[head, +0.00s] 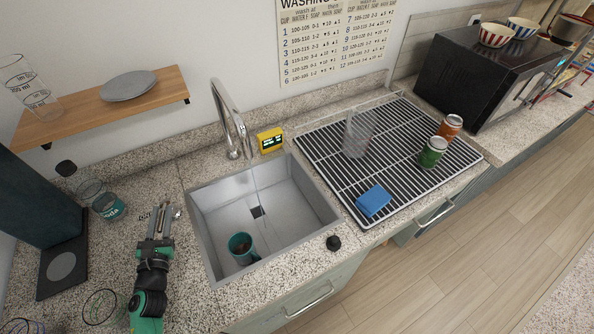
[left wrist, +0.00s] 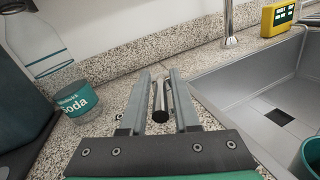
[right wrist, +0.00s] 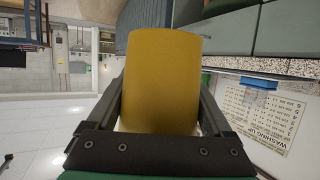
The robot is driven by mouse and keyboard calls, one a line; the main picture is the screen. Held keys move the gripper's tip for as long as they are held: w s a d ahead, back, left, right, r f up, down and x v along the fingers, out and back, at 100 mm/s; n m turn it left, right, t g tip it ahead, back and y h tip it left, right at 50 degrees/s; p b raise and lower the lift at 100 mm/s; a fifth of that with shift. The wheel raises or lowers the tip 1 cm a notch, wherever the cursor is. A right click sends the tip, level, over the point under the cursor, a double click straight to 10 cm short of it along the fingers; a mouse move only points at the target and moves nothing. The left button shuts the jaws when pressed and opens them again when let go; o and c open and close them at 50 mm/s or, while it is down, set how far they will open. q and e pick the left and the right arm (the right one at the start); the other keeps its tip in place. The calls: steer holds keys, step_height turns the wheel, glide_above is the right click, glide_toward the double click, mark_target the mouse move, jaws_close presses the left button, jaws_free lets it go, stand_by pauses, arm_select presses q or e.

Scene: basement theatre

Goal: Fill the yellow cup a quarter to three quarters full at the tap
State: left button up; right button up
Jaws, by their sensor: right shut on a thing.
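The yellow cup (right wrist: 165,75) fills the middle of the right wrist view, between the fingers of my right gripper (right wrist: 163,110), which is shut on it. Its inside and any contents are hidden. The head view shows neither this cup nor my right gripper. The tap (head: 233,125) is a curved metal spout at the back edge of the sink (head: 215,215). My left gripper (head: 159,220) is low over the counter left of the sink, its fingers apart. In the left wrist view a small metal item with a black end (left wrist: 160,112) shows between the fingers; I cannot tell whether they touch it.
A teal mug (head: 241,247) with something dark inside stands in the sink. A yellow display box (head: 270,141) sits beside the tap. The drying rack (head: 318,160) holds a clear glass (head: 358,132), two cans and a blue sponge (head: 373,201). A soda jar (head: 110,206) stands left.

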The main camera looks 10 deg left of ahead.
arm_select(q)
steer(key=shift+o, duration=1)
steer(key=p+v, duration=0.1)
steer(key=v, duration=1.1)
steer(key=shift+p, duration=0.4)
arm_select(e)
steer(key=shift+r, duration=0.9)
arm_select(q)
steer(key=shift+c, duration=0.2)
jaws_close()
